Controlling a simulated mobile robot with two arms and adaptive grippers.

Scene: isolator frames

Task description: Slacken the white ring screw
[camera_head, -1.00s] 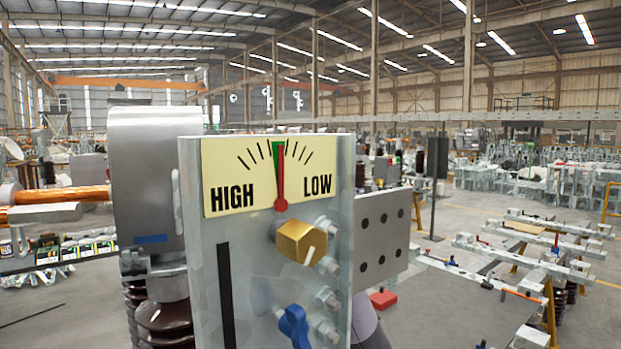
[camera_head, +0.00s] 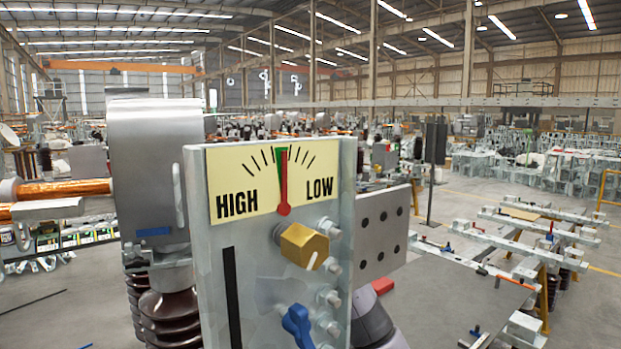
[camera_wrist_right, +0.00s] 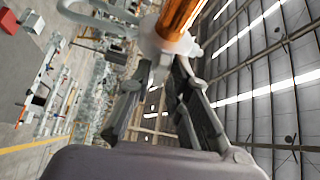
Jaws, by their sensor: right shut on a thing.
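In the right wrist view a pale fitting (camera_wrist_right: 157,45) sits at the lower end of a copper-coloured rod (camera_wrist_right: 178,17). A pale curved loop (camera_wrist_right: 98,15) reaches left from near it; I cannot tell whether this is the white ring screw. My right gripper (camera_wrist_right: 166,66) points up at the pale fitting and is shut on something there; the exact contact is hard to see. In the head view no white ring screw is clearly seen, and my left gripper is out of view.
A grey panel (camera_head: 205,250) stands close in front, with a HIGH/LOW dial (camera_head: 270,180), a gold hex knob (camera_head: 303,245) and a blue knob (camera_head: 297,325). A copper bar (camera_head: 62,189) is at left. Open floor (camera_head: 460,209) lies to the right.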

